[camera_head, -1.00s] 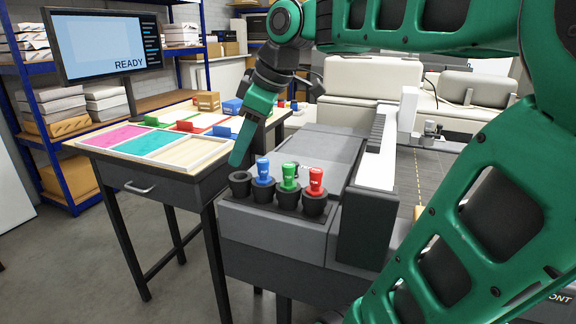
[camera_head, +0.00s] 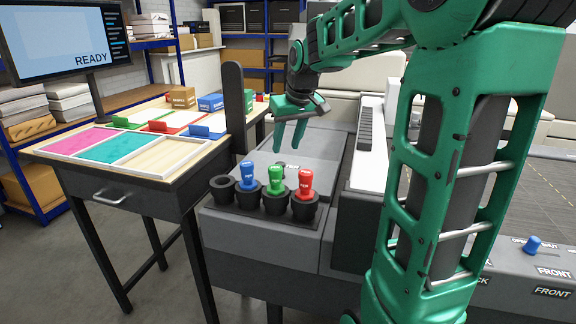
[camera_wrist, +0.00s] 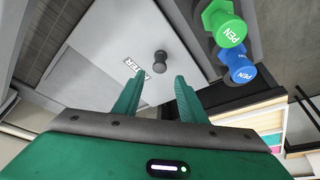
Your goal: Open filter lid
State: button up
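The filter lid (camera_head: 318,147) is a flat grey panel on top of the machine, lying closed behind the row of pens. In the wrist view the lid (camera_wrist: 105,50) carries a small dark round knob (camera_wrist: 160,57) and a partly hidden label ending in "TER". My gripper (camera_head: 287,148) hangs over the lid, fingers pointing down. In the wrist view my gripper (camera_wrist: 160,80) is open and empty, its two fingertips apart, with the knob just beyond the gap between them. I cannot tell the exact height of the fingertips over the lid.
Blue, green and red pens (camera_head: 275,180) stand in holders at the machine's front, beside an empty holder (camera_head: 222,188). A tall dark panel (camera_head: 233,107) stands upright left of the lid. A table (camera_head: 130,160) with coloured trays and the READY monitor (camera_head: 62,40) are at left.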

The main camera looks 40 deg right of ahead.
aim_at(281, 164)
jog(key=x, duration=1)
jog(key=shift+f, duration=0.1)
